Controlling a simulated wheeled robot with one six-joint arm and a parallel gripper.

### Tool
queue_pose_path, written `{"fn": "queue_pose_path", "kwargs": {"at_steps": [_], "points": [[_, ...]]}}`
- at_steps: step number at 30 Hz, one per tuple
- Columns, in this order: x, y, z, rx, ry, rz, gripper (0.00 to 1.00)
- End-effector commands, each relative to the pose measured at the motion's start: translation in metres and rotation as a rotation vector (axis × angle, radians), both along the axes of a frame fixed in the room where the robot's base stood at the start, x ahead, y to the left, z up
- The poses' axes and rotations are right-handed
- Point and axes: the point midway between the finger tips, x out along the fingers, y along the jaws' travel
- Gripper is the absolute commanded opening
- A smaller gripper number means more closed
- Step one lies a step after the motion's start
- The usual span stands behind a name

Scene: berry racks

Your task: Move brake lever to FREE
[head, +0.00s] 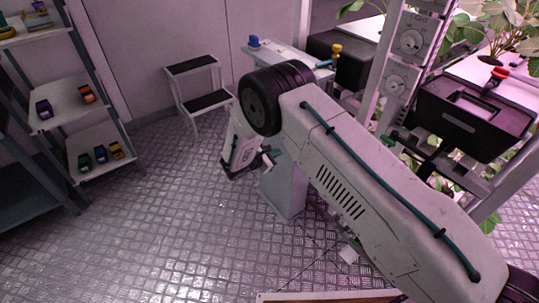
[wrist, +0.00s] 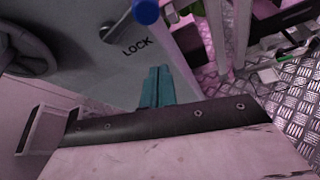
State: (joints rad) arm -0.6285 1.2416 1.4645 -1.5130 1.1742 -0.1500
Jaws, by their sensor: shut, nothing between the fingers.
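The brake lever's blue ball knob (wrist: 145,12) shows at the top edge of the wrist view. A metal shaft (wrist: 114,34) lies beside it, on a grey panel (wrist: 85,75) printed LOCK. No FREE marking is visible. In the head view a blue knob (head: 254,41) stands at the left end of the pedestal's top; I cannot tell for sure that it is the same knob. My gripper (wrist: 158,70) has teal fingers, shut and empty, below the LOCK print and apart from the knob. In the head view my gripper (head: 275,154) is low by the pedestal (head: 285,190), partly hidden by my arm.
A step stool (head: 198,88) is by the wall. A shelf rack (head: 80,115) with small coloured items is at left. A black bin (head: 470,118) and plant racks are at right. The metal floor (head: 160,220) at left is clear.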

Motion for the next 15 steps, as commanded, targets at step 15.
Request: {"fn": "queue_pose_path", "kwargs": {"at_steps": [15], "points": [[0.019, -0.036, 0.021, 0.001, 0.0, -0.001, 0.0]]}}
